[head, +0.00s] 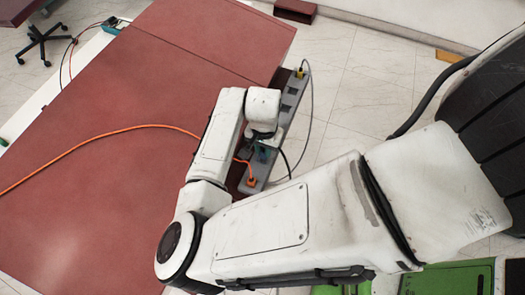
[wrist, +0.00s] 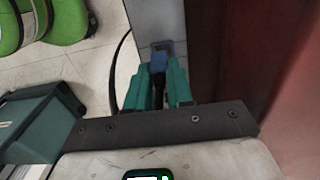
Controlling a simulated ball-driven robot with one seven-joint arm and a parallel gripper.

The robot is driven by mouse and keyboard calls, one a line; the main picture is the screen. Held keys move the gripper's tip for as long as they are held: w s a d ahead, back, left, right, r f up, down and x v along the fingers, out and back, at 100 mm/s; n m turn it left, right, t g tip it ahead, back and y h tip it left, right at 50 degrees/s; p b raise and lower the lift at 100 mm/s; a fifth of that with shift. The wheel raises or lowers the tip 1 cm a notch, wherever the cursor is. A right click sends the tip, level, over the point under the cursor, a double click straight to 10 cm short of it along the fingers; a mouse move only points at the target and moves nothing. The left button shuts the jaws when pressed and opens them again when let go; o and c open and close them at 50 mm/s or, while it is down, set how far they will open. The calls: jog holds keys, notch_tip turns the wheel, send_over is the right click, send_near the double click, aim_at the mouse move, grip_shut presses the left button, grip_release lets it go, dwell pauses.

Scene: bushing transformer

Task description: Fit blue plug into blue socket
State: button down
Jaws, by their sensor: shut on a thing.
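My gripper (wrist: 158,85) is shut on the blue plug (wrist: 160,63), whose blue end shows between the teal fingertips with a dark part behind it. The blue end is at a dark recess in the grey socket strip (wrist: 152,18). I cannot tell whether it is inside the socket or just in front of it. The blue socket's own face is hidden or cannot be told apart from the plug. In the head view my gripper (head: 259,148) is over the grey socket strip (head: 272,140), partly hidden by my wrist.
An orange plug (head: 251,181) with an orange cable (head: 120,130) sits at the strip's near end. A yellow plug (head: 299,73) sits at its far end. The strip runs along the edge of a large red surface (head: 110,170). Tiled floor (head: 350,100) lies right.

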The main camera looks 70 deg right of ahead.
aim_at(262, 149)
jog(key=shift+w+d+f, duration=0.1)
jog(key=shift+w+f, duration=0.2)
jog(key=shift+f, duration=1.5)
jog(key=shift+f, duration=0.1)
jog(key=c, duration=1)
grip_release()
